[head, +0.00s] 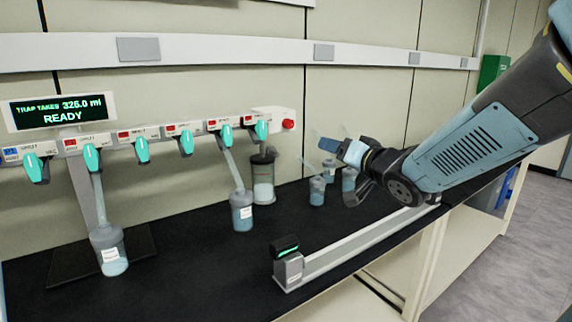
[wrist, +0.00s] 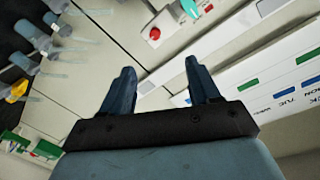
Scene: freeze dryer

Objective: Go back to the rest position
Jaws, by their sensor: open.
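My gripper (head: 340,150) is held in the air over the right part of the black bench, in front of the wall. In the wrist view its two dark fingers (wrist: 160,85) stand apart with nothing between them. Behind and below it in the head view are several small flasks, one of them at the left of the group (head: 317,192). I cannot tell whether the gripper is touching any of the flasks' tubes, since they overlap in the picture.
A manifold with several teal valves (head: 142,150) and a READY display (head: 60,110) stands at left. Flasks (head: 110,255) and (head: 242,212) hang below it. A red knob (head: 288,124) is at its right end. A grey rail (head: 350,248) lies along the bench front. The black bench top (head: 190,285) has free room.

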